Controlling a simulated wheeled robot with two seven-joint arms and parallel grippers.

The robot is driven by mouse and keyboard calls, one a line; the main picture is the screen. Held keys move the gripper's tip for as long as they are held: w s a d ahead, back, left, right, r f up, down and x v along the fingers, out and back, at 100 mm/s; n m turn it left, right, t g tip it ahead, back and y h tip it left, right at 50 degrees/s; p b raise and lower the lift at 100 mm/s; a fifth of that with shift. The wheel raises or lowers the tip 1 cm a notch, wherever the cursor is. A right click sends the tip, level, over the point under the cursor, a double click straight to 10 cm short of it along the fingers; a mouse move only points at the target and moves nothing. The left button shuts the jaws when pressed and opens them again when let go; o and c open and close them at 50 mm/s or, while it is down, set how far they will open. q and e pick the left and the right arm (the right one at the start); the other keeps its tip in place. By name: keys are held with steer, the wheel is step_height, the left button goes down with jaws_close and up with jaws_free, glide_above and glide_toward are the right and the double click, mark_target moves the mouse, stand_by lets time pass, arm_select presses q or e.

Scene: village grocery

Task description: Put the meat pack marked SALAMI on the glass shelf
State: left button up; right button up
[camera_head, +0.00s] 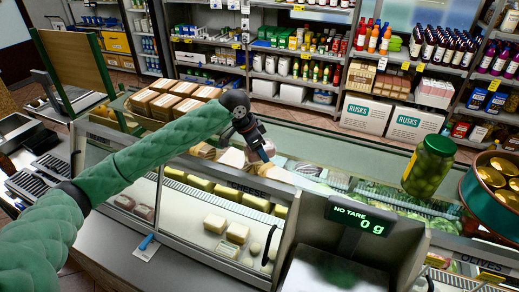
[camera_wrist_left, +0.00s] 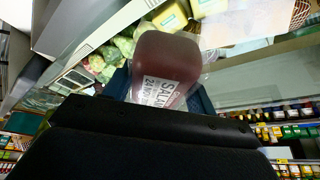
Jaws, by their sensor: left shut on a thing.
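The meat pack (camera_wrist_left: 165,68) is dark red with a white label, partly readable as "SAL…" with a "24 NOV" line. My left gripper (camera_head: 262,148) is shut on it, and its dark fingers flank the pack in the left wrist view (camera_wrist_left: 160,95). The gripper is over the deli counter, above the cheese section. In the head view the pack is mostly hidden by the gripper. A clear glass surface (camera_head: 335,150) runs along the top of the counter behind the gripper; I cannot tell whether the pack touches it. My right gripper is not in view.
Cheese blocks (camera_head: 238,232) lie in the glazed case below. A scale display (camera_head: 358,216) reading "0 g" stands in front. Wrapped packs (camera_head: 165,104) sit in a wooden tray at left.

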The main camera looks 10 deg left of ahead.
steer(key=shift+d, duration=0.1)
arm_select(q)
steer(key=o, duration=1.1)
steer(key=shift+f, duration=0.1)
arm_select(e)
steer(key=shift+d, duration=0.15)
arm_select(q)
steer(key=shift+r+b, duration=0.3)
steer(key=b+v, duration=0.4)
steer(key=v, duration=0.3)
steer(key=shift+s+a, duration=0.1)
steer(key=shift+a, duration=0.05)
steer(key=b+v, duration=0.1)
steer(key=v, duration=0.2)
steer(key=shift+r, duration=0.1)
steer(key=shift+b+v, duration=0.45)
steer(key=shift+v, duration=0.3)
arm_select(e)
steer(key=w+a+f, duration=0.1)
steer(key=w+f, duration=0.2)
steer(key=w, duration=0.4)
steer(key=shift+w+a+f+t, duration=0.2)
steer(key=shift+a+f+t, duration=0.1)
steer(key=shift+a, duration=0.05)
